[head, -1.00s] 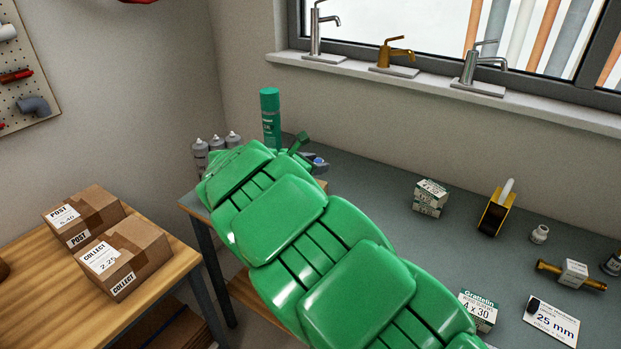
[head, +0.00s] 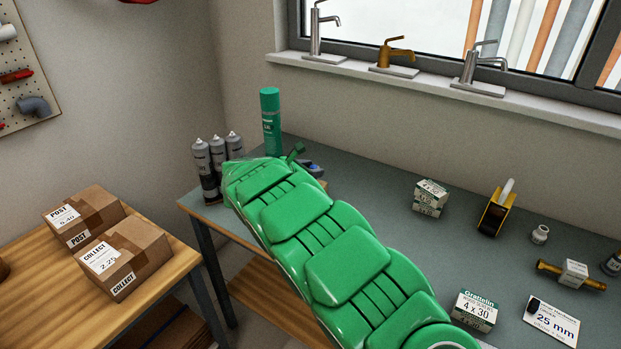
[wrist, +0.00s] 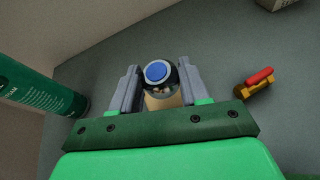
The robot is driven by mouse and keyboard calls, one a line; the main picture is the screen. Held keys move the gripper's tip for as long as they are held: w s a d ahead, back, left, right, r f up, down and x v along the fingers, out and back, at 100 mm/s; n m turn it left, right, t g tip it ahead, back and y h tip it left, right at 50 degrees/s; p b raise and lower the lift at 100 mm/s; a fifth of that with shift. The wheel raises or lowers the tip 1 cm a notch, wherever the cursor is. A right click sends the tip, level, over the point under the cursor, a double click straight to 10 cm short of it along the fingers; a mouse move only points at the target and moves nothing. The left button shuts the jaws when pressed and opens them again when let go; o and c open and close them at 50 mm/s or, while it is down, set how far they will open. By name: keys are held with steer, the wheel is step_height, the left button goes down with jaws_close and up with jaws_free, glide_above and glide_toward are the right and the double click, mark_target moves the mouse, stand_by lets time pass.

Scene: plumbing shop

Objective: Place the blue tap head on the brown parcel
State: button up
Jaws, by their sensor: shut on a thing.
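The blue tap head (wrist: 157,72) has a round blue cap on a dark, shiny body. In the wrist view it sits between the two grey fingers of my gripper (wrist: 155,88), which is shut on it. A tan surface (wrist: 163,101) shows just below it; I cannot tell whether they touch. In the head view my gripper (head: 310,168) is mostly hidden behind my green arm, over the bench's far left part. Two brown parcels stand on the wooden table at left: one marked COLLECT (head: 146,262) in front, one marked POST (head: 100,210) behind it.
A green spray can (head: 270,120) and several grey cans (head: 208,165) stand near my gripper. A red-handled brass valve (wrist: 255,84) lies right of it in the wrist view. A gap separates the grey bench (head: 370,190) from the wooden table (head: 182,262).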

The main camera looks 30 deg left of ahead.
steer(key=shift+w+a+f, duration=0.1)
steer(key=shift+f, duration=1.6)
steer(key=o, duration=1.1)
steer(key=shift+f, duration=0.15)
steer(key=shift+c, duration=0.2)
steer(key=shift+a+r, duration=0.1)
steer(key=shift+r, duration=0.15)
steer(key=v, duration=1.1)
steer(key=shift+s, duration=0.45)
steer(key=shift+r, duration=0.1)
